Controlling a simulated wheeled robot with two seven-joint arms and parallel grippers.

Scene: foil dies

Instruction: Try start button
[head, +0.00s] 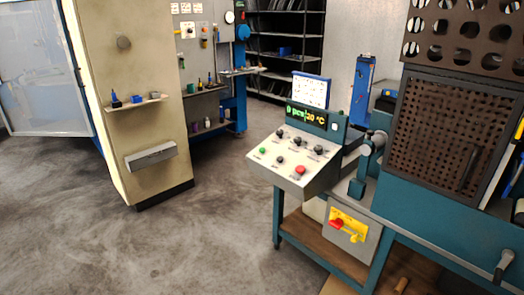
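A control console with a light sloped panel (272,159) stands right of the middle in the head view. A small green button (263,150), likely the start button, sits at the panel's left edge. A red button (299,170) sits at its front right. Several black knobs and small buttons lie between and behind them. The panel's display (306,115) is lit and reads "0 pcs" and "20 °C". Neither of my grippers shows in the head view.
The console joins a teal machine bench (427,205) with a perforated brown guard (455,130). A yellow plate with a red rotary switch (337,224) is below. A beige column (125,75) stands left. The grey floor (190,240) before the console is clear.

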